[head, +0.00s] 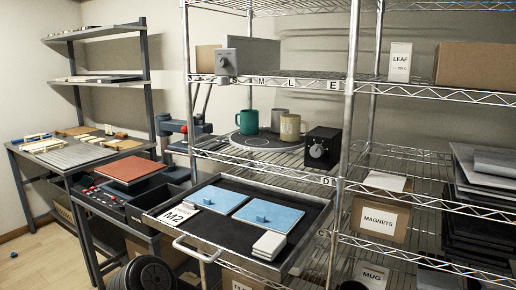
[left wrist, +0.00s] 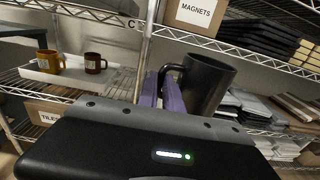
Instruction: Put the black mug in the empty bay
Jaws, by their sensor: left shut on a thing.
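The black mug (left wrist: 208,88) is in the left wrist view, close to the camera and slightly tilted. Its handle points left, towards the fingers. My left gripper (left wrist: 166,92), with purple fingers, is shut on the mug at its handle side. The exact contact is partly hidden. In the head view neither gripper shows. There a round grey plate (head: 262,141) on the middle shelf bears a teal mug (head: 247,121), a grey mug (head: 279,119) and a beige mug (head: 290,127). I cannot tell which place is the empty bay.
A black box with a knob (head: 322,148) stands right of the round plate. In the left wrist view, a white tray (left wrist: 75,77) holds an orange mug (left wrist: 50,62) and a brown mug (left wrist: 95,63). Wire shelf edges and posts surround these.

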